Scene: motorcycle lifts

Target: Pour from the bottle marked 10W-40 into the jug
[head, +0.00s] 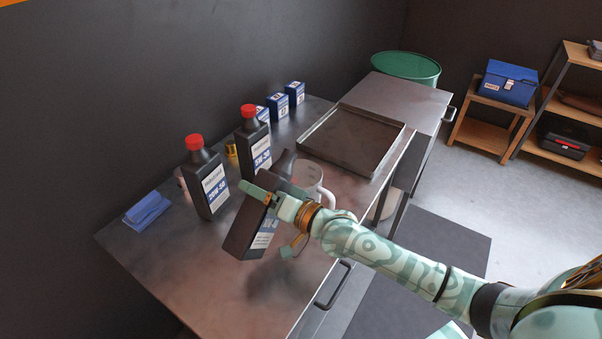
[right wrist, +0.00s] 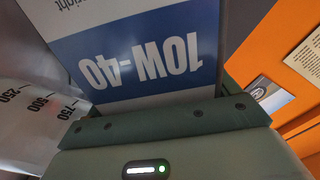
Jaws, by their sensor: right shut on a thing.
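My right gripper (head: 272,200) is shut on the black 10W-40 bottle (head: 243,233), which is tilted with its upper end toward the jug. Its label (right wrist: 140,60) reads 10W-40, upside down, in the right wrist view. The clear jug (head: 314,178) stands on the bench just beyond the gripper, partly hidden by bottle and hand. Its scale marks (right wrist: 40,103) show at the left of the right wrist view. The bottle's mouth is near the jug's rim; I cannot tell whether it is over the opening or whether liquid flows. My left gripper is not in view.
Red-capped bottles marked 20W-50 (head: 207,182) and apparently 5W-30 (head: 257,140) stand left of the jug. A blue cloth (head: 147,210), small blue-white boxes (head: 279,104) and a dark tray (head: 350,140) share the bench. The bench's front left is clear.

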